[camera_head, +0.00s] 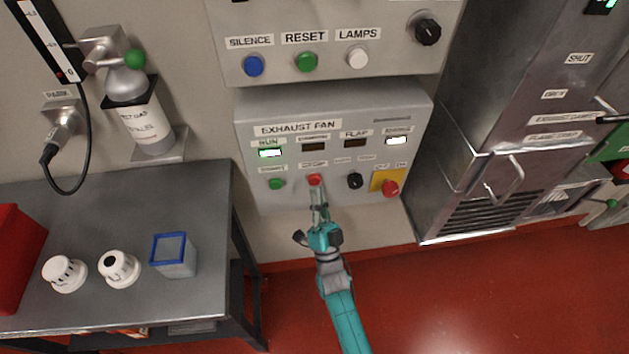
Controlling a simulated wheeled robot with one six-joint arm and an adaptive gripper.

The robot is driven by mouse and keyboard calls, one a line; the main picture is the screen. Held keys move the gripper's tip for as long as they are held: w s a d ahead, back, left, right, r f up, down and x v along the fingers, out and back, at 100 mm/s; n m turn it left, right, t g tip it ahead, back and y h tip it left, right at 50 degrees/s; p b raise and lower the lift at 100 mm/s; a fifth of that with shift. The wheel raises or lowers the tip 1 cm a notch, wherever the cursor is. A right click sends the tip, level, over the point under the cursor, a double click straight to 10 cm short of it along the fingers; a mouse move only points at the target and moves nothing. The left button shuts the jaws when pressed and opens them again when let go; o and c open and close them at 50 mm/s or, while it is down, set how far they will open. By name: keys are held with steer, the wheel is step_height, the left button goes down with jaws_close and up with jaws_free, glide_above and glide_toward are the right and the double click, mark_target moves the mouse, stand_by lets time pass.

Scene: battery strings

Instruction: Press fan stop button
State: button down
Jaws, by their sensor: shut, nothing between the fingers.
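The exhaust fan panel (330,198) is a grey box on the wall. Its lower row has a green button (276,183) at the left, a red button (314,179) beside it, a black knob (355,181), and a red mushroom button (390,188) on a yellow plate. The label over the first red button is too blurred to read surely.
An upper panel (300,82) has blue, green and white buttons. A metal bench (200,200) at left carries two white round devices and a blue-rimmed container (173,256). A steel cabinet (470,185) stands close at right. The red floor in front is clear.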

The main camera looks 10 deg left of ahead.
steer(key=shift+w, duration=0.1)
stand_by(0.3)
steer(key=shift+w+a, duration=0.1)
steer(key=shift+w, duration=0.2)
steer(key=shift+w+a, duration=0.2)
steer(key=shift+w, duration=0.45)
stand_by(1.1)
steer(key=shift+s, duration=0.1)
steer(key=shift+s+d, duration=0.3)
steer(key=shift+s, duration=0.65)
steer(key=shift+s+d, duration=0.25)
steer(key=shift+s, duration=0.55)
steer(key=shift+s+d, duration=0.2)
steer(key=shift+s, duration=0.65)
steer(key=shift+s+d, duration=0.25)
steer(key=shift+s, duration=0.55)
